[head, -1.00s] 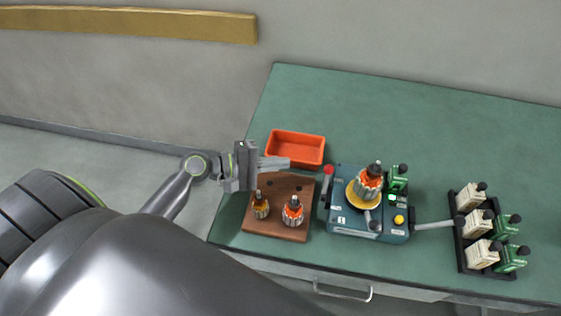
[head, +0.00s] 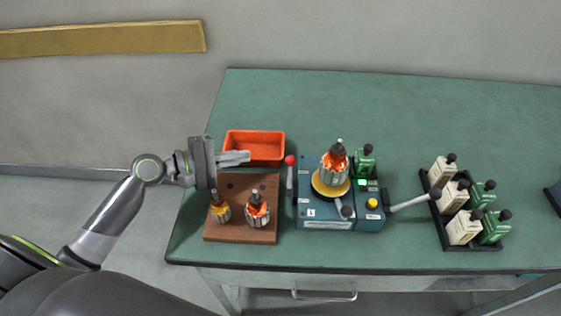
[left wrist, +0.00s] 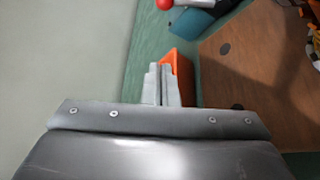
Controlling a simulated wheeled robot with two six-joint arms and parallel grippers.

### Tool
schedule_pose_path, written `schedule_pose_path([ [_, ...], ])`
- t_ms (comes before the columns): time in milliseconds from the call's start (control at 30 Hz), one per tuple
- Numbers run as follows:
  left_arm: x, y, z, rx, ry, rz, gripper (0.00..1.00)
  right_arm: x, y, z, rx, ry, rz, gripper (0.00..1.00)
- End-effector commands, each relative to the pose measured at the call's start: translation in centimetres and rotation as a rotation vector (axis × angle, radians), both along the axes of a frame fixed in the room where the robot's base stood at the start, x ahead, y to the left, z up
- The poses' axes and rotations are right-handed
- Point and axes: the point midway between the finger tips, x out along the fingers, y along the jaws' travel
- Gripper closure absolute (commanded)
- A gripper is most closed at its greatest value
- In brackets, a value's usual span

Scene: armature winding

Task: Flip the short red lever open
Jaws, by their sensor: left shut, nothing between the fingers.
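The blue winding machine (head: 325,216) stands on the green table. A short lever with a red knob (head: 290,160) stands upright at its left side, and the red knob (left wrist: 164,4) also shows at the top of the left wrist view. An orange-and-silver armature (head: 334,166) stands on the machine's yellow disc. My left gripper (head: 246,157) is shut and empty. It points right, in front of the orange tray in the head view, left of the red knob and apart from it. Its shut fingers show in the left wrist view (left wrist: 162,88). My right gripper is not in view.
An orange tray (head: 284,148) lies behind a wooden board (head: 240,236) holding two armatures. A long grey lever (head: 408,203) sticks out of the machine's right side towards a black rack (head: 450,244) of white and green bottle-like pieces. The table's back is clear.

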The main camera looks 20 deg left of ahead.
Motion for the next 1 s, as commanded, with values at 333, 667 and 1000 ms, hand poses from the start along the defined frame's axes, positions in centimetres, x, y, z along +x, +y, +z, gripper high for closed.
schedule_pose_path([
  [333,0.3,-0.4,0.0,-0.002,-0.002,0.0,1.0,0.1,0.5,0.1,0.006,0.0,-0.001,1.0],
  [667,3.1,-3.5,-0.8,-0.006,-0.001,-0.001,1.0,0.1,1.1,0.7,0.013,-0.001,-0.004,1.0],
  [1000,6.4,-7.7,-1.7,-0.003,0.0,-0.002,1.0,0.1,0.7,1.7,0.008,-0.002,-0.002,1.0],
])
